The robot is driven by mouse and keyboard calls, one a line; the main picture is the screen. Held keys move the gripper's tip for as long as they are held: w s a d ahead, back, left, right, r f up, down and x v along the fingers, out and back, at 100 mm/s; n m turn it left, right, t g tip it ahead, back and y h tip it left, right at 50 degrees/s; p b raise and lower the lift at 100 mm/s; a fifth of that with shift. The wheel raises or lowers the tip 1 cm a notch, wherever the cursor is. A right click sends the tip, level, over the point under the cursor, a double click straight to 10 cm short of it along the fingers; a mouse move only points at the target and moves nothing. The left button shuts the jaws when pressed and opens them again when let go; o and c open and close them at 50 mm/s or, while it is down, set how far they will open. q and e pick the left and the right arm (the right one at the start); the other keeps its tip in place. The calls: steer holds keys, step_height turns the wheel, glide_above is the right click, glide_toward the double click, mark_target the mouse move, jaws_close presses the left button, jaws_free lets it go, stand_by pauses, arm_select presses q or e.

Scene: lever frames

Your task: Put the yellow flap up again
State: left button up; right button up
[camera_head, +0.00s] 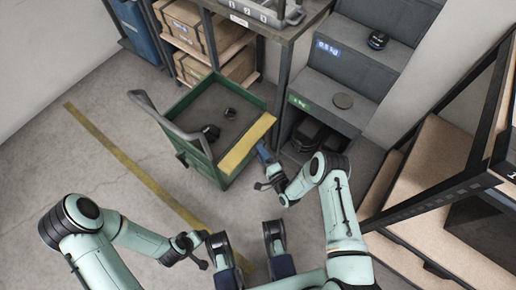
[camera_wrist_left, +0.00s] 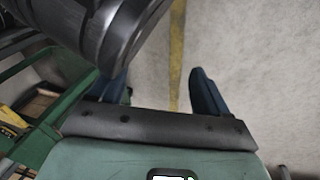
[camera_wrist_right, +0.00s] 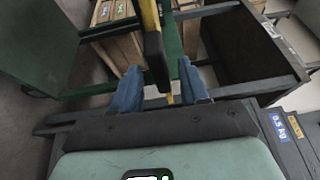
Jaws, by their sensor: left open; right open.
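The yellow flap (camera_head: 247,143) is a flat strip along the right-hand edge of the green cart (camera_head: 201,161) in the head view. Its broad face shows from above; I cannot tell its exact tilt. In the right wrist view a narrow yellow strip (camera_wrist_right: 149,14) with a black end shows just past my fingers. My right gripper (camera_head: 264,150) is open, with its blue fingers close beside the flap; whether they touch it is unclear. It also shows in the right wrist view (camera_wrist_right: 160,74). My left gripper (camera_wrist_left: 156,82) is open and empty above the floor, one finger partly hidden.
Small dark objects (camera_head: 211,132) lie inside the cart, which has a grey handle (camera_head: 168,122). Grey weight shelves (camera_head: 332,94) stand right of it, and a table (camera_head: 285,31) with wooden boxes behind. Stepped wooden boards (camera_head: 436,155) are at right. Floor at left is clear.

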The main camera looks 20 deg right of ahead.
mark_target(252, 144)
arm_select(q)
steer(key=shift+s+f+g, duration=0.3)
steer(key=shift+s+f, duration=0.35)
steer(key=shift+s, duration=0.1)
arm_select(e)
steer(key=shift+x, duration=1.35)
